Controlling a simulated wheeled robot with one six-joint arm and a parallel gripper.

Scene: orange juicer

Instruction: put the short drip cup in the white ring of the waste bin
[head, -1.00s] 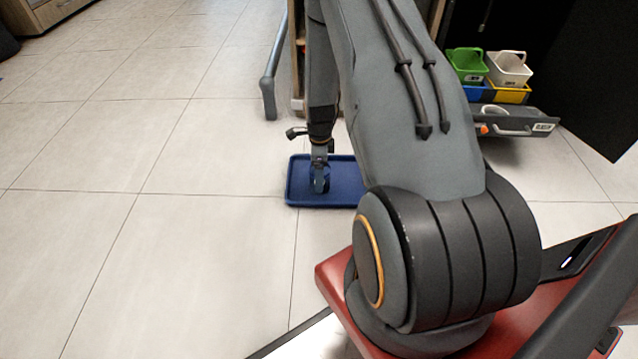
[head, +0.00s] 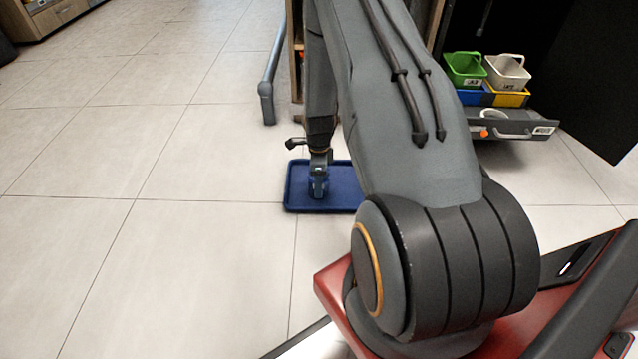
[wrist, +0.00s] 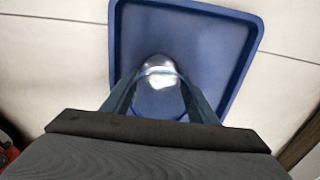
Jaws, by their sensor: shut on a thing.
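My gripper (head: 319,192) reaches down over a blue tray (head: 343,205) on the floor. In the wrist view its two fingers are shut on a small shiny, see-through cup (wrist: 160,98), seen from above, which looks like the short drip cup. The tray's floor and rim (wrist: 252,50) lie around and beyond the cup. I cannot tell whether the cup touches the tray. A white ring (head: 491,114) shows in a low grey pull-out drawer (head: 515,131) at the right; it looks like the waste bin's ring.
Green (head: 464,69) and white (head: 507,73) baskets stand above blue and yellow bins behind the drawer. A dark panel (head: 600,80) stands at the right. A grey rail (head: 267,90) rises behind the tray. The tiled floor at left is clear.

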